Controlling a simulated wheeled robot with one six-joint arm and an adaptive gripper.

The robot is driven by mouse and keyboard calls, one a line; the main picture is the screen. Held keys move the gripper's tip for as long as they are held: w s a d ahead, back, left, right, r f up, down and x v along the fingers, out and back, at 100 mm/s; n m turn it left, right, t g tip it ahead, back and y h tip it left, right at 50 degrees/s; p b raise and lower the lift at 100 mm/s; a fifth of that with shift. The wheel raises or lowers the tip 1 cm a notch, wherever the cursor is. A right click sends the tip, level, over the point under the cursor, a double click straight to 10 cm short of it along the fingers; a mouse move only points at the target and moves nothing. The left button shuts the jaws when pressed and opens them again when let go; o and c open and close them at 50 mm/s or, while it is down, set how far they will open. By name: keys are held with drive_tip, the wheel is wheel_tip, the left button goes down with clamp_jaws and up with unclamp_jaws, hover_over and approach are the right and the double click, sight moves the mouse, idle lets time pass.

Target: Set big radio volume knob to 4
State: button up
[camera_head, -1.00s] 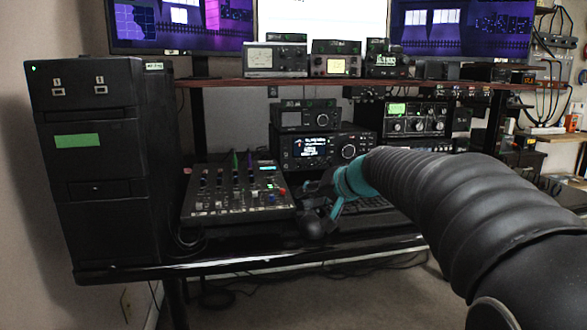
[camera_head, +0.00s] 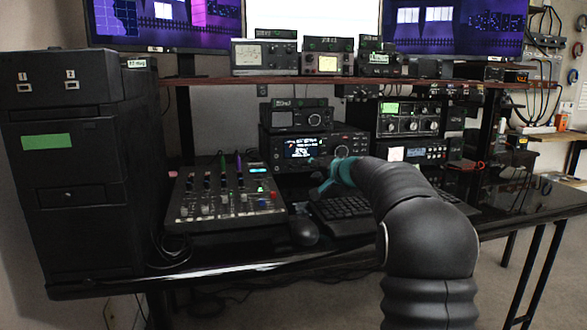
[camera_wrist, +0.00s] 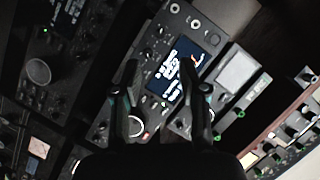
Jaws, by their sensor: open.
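The big radio (camera_head: 272,151) stands on the desk under the shelf, with a lit screen (camera_head: 304,148) and a large round knob (camera_head: 341,139). In the wrist view the radio appears tilted, with its screen (camera_wrist: 187,64) near the middle and a round knob (camera_wrist: 135,126) low between the fingers, partly hidden. I cannot read which knob is the volume knob or its setting. My gripper (camera_head: 320,178) is open and empty in front of the radio, low on its right half. In the wrist view its two fingers (camera_wrist: 159,66) are spread over the radio's face.
A smaller radio (camera_head: 299,117) sits on top of the big one. Other radio units (camera_head: 408,120) stand to the right. A mixer (camera_head: 220,204) is at left, with a mouse (camera_head: 304,232) and keyboard (camera_head: 341,213) below my gripper. A black tower (camera_head: 70,170) stands far left.

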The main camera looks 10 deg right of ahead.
sight(291, 168)
drive_tip(key=p+x, duration=0.3)
drive_tip(key=x, duration=0.7)
drive_tip(key=shift+w+a, duration=0.15)
drive_tip(key=shift+w, duration=0.1)
drive_tip(key=shift+c, duration=0.2)
clamp_jaws()
